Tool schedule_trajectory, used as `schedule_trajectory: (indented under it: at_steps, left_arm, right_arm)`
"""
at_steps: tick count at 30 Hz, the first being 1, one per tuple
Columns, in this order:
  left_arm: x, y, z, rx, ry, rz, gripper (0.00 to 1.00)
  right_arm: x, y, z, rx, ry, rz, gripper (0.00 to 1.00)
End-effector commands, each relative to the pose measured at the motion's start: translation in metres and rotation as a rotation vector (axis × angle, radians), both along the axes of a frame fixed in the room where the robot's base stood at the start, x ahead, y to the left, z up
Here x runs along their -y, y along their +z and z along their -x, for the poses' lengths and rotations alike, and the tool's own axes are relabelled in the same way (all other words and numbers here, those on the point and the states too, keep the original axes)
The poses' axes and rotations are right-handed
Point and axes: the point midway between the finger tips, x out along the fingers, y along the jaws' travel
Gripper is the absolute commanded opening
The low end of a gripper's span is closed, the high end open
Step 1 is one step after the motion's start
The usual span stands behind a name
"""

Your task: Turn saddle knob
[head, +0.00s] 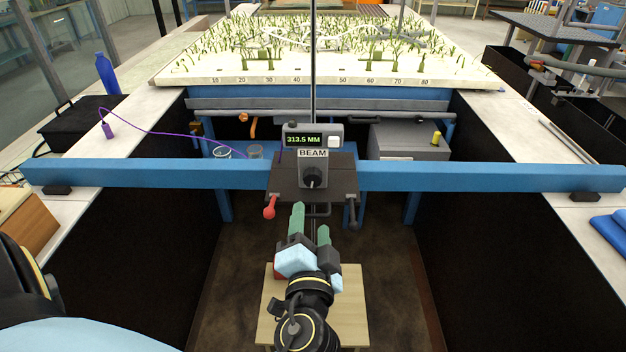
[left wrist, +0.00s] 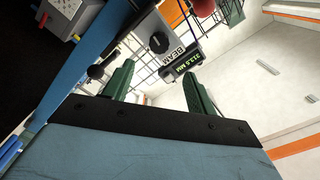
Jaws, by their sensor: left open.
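The saddle (head: 288,180) is a dark carriage on the blue beam (head: 430,176), with a "BEAM" label and a display reading 313.5 MM. Its black round knob (head: 313,178) is on the front, below the label; the knob also shows in the left wrist view (left wrist: 158,43). My left gripper (head: 311,218) has green fingers and is open and empty. It is below and in front of the knob in the head view, apart from it. In the left wrist view the knob appears beyond the spread fingers (left wrist: 158,74). My right gripper is not in view.
A red-tipped lever (head: 269,209) and a dark lever (head: 352,212) hang at the saddle's lower corners. A thin vertical rod (head: 313,60) rises behind the display. A small wooden table (head: 352,310) stands below my gripper. A purple cable (head: 170,134) runs at the left.

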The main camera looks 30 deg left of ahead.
Motion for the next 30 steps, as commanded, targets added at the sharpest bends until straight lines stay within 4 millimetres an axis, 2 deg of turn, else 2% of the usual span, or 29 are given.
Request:
schedule_trajectory:
  at_steps: [9,15,21,30]
  left_arm:
    - [-0.034,0.004,-0.057,0.001,-0.001,-0.003,0.57]
    - [-0.052,0.002,-0.087,0.0,-0.004,0.0,0.57]
    - [-0.061,0.0,-0.101,-0.003,-0.003,0.001,0.57]
    - [-0.062,-0.001,-0.103,-0.002,-0.003,0.001,0.57]
  right_arm:
    - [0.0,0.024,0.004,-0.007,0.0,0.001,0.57]
    - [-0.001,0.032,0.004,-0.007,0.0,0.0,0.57]
    - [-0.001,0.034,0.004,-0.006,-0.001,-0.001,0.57]
    - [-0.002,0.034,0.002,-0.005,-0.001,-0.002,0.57]
